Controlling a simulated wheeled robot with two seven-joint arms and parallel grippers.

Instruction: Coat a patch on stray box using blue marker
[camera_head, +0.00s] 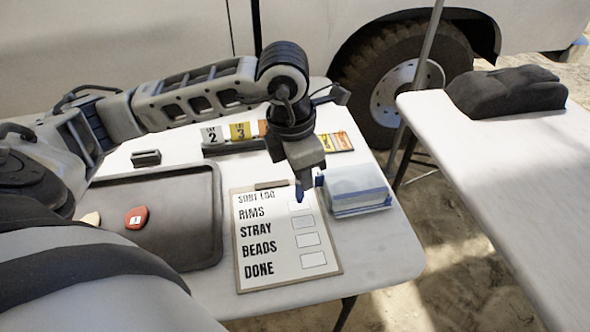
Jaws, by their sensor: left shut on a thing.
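A clipboard (283,272) with a white sheet lies on the white table, listing RIMS, STRAY, BEADS and DONE, with a box beside each word. The stray box (303,222) is second from the top and shows no clear blue mark. My left gripper (308,180) points down over the top of the sheet, shut on the blue marker (299,193). The marker's tip appears over the rims box, above the stray box in the picture. I cannot tell whether it touches the paper. My right gripper is not in view.
A blue-and-white stack (358,190) stands close to the clipboard's right. A dark tray (205,235) with a red piece (136,217) is at left. Numbered cards (240,131) stand behind. A second table (510,150) with a dark object (507,91) is at right.

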